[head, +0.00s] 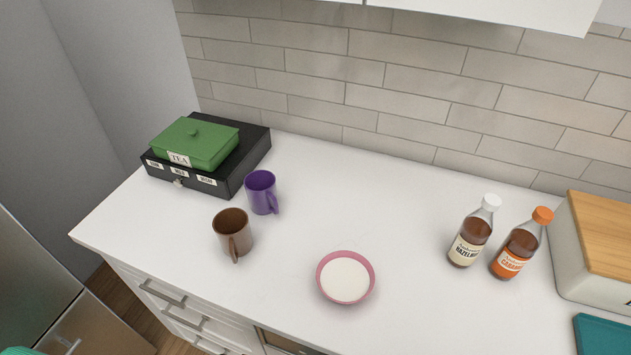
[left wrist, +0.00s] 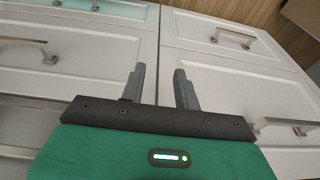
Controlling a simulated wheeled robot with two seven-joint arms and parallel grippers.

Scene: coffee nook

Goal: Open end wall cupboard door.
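The white undersides of wall cupboards (head: 490,10) show along the top edge of the head view. Their door fronts and handles are out of view, so I cannot tell which is the end door or whether it is open. My left gripper (left wrist: 158,78) shows in the left wrist view with its two dark fingers apart and nothing between them. It is in front of white drawer fronts (left wrist: 110,70) with metal bar handles, not at a wall cupboard. My right gripper is not in view.
The white counter (head: 420,220) bears a black box (head: 230,180) with a green tea box (head: 200,147), a purple mug (head: 262,190), a brown mug (head: 231,231), a pink bowl (head: 345,298), two syrup bottles (head: 465,248) and a wood-lidded bin (head: 590,270). Grey cabinetry (head: 30,270) stands at left.

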